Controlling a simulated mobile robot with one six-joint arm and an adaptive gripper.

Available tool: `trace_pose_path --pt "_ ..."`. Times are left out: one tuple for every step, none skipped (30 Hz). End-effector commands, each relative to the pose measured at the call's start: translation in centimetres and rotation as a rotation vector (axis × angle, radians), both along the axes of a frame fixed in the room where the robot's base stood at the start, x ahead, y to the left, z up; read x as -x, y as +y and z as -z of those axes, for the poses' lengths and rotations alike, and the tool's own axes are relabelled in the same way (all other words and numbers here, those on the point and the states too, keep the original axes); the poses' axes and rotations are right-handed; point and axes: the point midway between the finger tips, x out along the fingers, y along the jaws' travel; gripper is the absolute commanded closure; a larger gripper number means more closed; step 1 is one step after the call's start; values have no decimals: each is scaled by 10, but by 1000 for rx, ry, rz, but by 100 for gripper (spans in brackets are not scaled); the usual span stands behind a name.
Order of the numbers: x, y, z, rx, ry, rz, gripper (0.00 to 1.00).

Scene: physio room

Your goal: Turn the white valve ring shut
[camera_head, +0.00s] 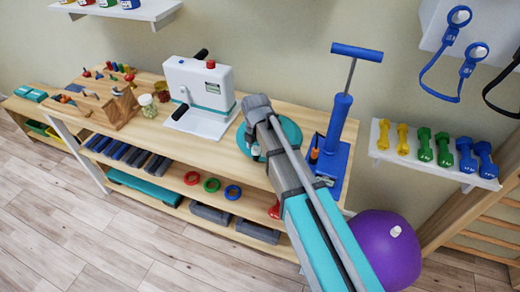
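A purple ball (384,257) sits low at the right, below the bench's right end, partly behind my arm. A small white piece (395,231) stands up from its top; it is too small to tell whether it is a ring. A round teal disc (290,132) lies on the bench top, largely covered by my arm. A small pale part (256,150) shows at the disc's left, beside my arm; its shape is unclear. I cannot tell which of these is the white valve ring. My arm reaches up from the bottom edge over the disc; my gripper's fingers do not show.
On the bench (150,127) stand a white device (200,84), a wooden peg block (108,105) and a blue pump (338,125). Coloured rings (212,185) lie on its shelf. A wall shelf (432,160) holds dumbbells above the ball. The floor (110,235) at front left is clear.

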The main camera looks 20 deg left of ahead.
Motion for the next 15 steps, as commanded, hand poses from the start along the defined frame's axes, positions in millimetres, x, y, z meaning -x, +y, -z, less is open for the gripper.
trace_pose_path --pt "0 0 0 0 0 0 47" --pt "0 0 0 0 0 0 52" --pt "0 0 0 0 0 0 60" --pt "0 0 0 0 0 0 65" --pt "0 0 0 0 0 0 71" --pt "0 0 0 0 0 0 78" --pt "0 0 0 0 0 0 84" --pt "0 0 0 0 0 0 89" --pt "0 0 0 0 0 0 97" --pt "0 0 0 0 0 0 100" --pt "3 -18 0 0 0 2 100" --pt "1 -10 0 1 0 0 100" --pt "1 -7 0 1 0 0 100" --pt "1 -4 0 1 0 1 100" --pt "1 -2 0 1 0 3 100"
